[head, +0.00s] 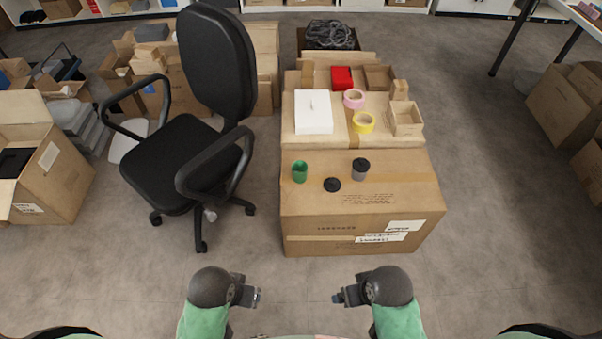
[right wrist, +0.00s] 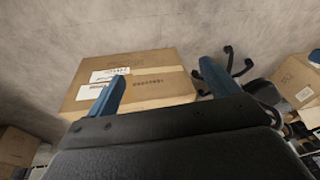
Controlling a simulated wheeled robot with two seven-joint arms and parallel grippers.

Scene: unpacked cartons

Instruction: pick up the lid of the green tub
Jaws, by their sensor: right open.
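A green tub (head: 300,171) stands upright on the near large carton (head: 330,226), its top looking open. A flat round black lid (head: 332,184) lies on the same carton to its right and slightly nearer me. A grey tub (head: 360,169) with a black top stands further right. My left gripper (head: 256,296) is in front of the carton, low and away from all of these; its jaw gap is too small to read. My right gripper (head: 339,296) is also in front of the carton, open and empty. Its fingers show spread in the right wrist view (right wrist: 160,86), with the carton beyond.
Behind, a further carton carries a white box (head: 313,112), a pink tape roll (head: 353,98), a yellow tape roll (head: 363,122), a red box (head: 342,78) and a small open box (head: 405,118). A black office chair (head: 172,160) stands left.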

